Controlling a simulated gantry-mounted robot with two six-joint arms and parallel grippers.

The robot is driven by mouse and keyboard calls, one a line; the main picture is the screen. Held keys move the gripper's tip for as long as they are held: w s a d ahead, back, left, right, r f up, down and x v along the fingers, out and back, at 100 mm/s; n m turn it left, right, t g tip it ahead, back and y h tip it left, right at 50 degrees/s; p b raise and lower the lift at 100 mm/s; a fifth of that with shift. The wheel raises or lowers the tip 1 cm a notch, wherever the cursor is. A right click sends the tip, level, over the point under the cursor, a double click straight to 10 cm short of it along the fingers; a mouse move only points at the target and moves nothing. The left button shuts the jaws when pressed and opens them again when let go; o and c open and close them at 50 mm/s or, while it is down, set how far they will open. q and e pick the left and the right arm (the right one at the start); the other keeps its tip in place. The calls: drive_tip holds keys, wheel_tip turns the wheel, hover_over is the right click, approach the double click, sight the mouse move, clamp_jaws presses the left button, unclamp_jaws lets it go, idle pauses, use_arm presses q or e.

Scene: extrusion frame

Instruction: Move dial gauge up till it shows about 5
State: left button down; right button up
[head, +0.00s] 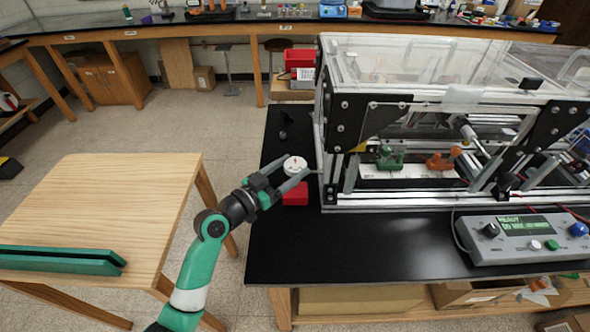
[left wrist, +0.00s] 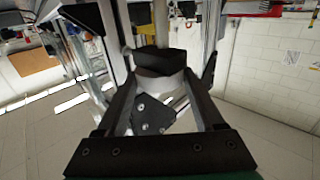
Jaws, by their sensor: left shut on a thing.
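The dial gauge (head: 295,163), with a round white face, is beside the left end of the extrusion frame (head: 400,98), above the black bench. Its needle and numbers are too small to read. My left gripper (head: 290,176) is shut on the gauge, one finger on each side of it. In the left wrist view, a pale round body (left wrist: 165,84) with a black block above it lies between the fingers of my left gripper (left wrist: 168,78). My right gripper is in neither view.
A red block (head: 295,194) is on the bench just below the gauge. A grey control box (head: 525,240) with a lit display stands at the right. The black bench top (head: 350,245) is clear in front of the frame. A wooden table (head: 110,200) stands at the left.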

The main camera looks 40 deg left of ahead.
use_arm(q)
drive_tip(key=shift+f, duration=0.1)
idle(0.6)
unclamp_jaws()
drive_tip(key=shift+f, duration=0.15)
drive_tip(key=s+p, duration=0.1)
drive_tip(key=s, duration=1)
drive_tip(key=shift+s+a, duration=0.3)
drive_tip(key=shift+a, duration=0.05)
